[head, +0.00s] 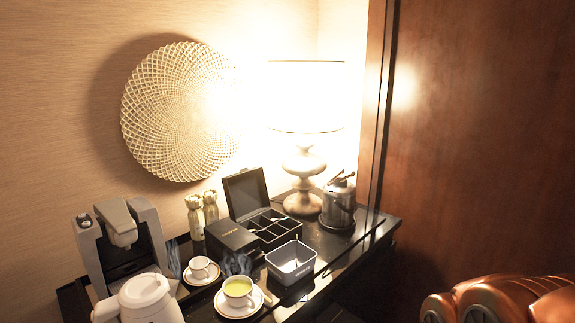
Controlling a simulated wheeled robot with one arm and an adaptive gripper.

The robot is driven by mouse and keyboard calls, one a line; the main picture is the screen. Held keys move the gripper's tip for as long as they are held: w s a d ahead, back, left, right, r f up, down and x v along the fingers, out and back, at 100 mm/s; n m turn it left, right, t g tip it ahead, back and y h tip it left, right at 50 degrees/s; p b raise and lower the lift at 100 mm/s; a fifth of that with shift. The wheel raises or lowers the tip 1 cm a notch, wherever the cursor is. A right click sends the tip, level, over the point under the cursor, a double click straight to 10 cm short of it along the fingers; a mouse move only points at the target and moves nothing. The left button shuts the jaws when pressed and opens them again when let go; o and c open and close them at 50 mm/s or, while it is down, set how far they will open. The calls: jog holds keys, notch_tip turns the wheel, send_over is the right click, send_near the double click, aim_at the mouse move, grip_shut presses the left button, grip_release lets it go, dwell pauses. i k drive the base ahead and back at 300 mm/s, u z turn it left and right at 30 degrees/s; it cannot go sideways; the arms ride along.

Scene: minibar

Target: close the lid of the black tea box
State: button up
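The box's inside shows several compartments. My gripper is not in view; only an orange-brown part of my own arm shows at the lower right.
A grey square bowl (291,261) stands in front of the tea box. A lit lamp (304,180) and metal pot (339,204) are behind and right. Cups (238,287), a coffee machine (120,245) and a white kettle (147,299) crowd the left. A wooden panel (480,140) borders the right.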

aim_at(246, 192)
jog(key=z, duration=0.2)
jog(key=i, duration=0.65)
jog(key=u, duration=0.7)
jog(key=i, duration=0.55)
jog(key=u, duration=0.6)
